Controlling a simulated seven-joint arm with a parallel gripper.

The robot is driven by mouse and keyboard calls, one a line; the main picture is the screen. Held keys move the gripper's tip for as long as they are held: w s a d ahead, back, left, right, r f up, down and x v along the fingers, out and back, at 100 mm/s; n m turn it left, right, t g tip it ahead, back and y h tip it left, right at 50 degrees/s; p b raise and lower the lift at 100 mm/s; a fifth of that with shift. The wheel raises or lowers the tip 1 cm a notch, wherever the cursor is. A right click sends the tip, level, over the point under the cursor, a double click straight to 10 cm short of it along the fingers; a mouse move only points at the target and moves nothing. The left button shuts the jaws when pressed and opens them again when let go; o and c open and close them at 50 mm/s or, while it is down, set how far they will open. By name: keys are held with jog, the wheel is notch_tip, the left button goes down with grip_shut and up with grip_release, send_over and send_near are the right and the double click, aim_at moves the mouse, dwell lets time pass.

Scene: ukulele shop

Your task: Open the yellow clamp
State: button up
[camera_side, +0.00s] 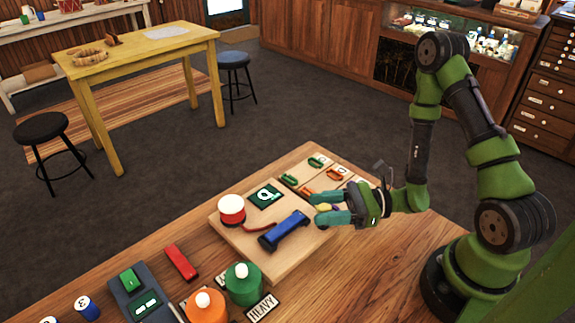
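The yellow clamp (324,207) is a small yellow piece at the right part of a raised wooden board (247,243). My gripper (323,207) reaches in from the right, low over the board. Its two teal fingers are apart, one on the far side and one on the near side of the yellow clamp. Whether they touch it cannot be seen. The fingers hide much of the clamp, so I cannot tell whether its jaws are open. A small purple patch shows beside it.
Green (318,162) and orange (335,174) clamps lie on pale cards behind my gripper. A blue block-like tool (285,230) and a red-and-white round container (232,209) are to the left. Green (243,285) and orange (206,307) canisters stand in front of the board.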

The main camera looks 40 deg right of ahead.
dwell(0.3)
jog(key=v, duration=1.6)
jog(key=shift+s+d, duration=0.3)
jog(key=shift+o, duration=0.3)
jog(key=shift+a, duration=0.1)
